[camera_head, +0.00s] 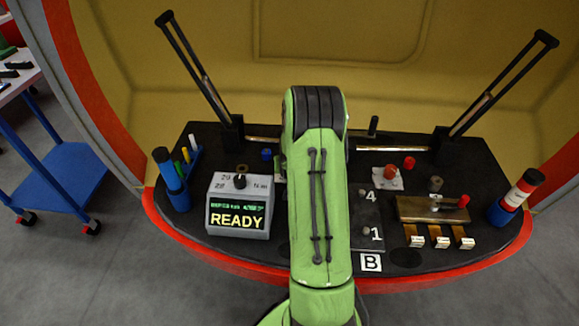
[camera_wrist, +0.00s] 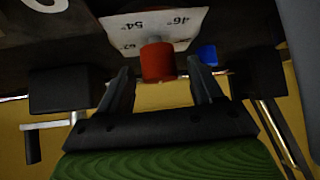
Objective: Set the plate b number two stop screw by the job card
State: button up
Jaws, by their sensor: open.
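Plate B, a dark plate (camera_head: 375,215) marked with a white B label (camera_head: 371,263), lies right of my arm. Two grey screw heads show on it, one beside the 4 (camera_head: 362,192) and one beside the 1 (camera_head: 366,231). My arm hides the plate's left part, where no number two screw shows. My gripper (camera_wrist: 161,78) is open; the arm hides it in the head view. In the wrist view a red cylinder (camera_wrist: 158,63) with a grey top stands between or just beyond the fingertips, before a white card (camera_wrist: 120,30) with upside-down angle figures. I cannot tell whether they touch.
A grey box (camera_head: 238,205) reading READY stands left of my arm. A second white card (camera_head: 386,173) with a red piece, a brass block (camera_head: 425,210) and several tags lie right. Blue holders (camera_head: 176,190) stand at the left edge. Tall dark posts rise at both back sides.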

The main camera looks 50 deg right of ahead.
jog(key=shift+w+d+f, duration=0.3)
jog(key=shift+f, duration=0.1)
jog(key=c, duration=1)
jog(key=shift+c, duration=0.2)
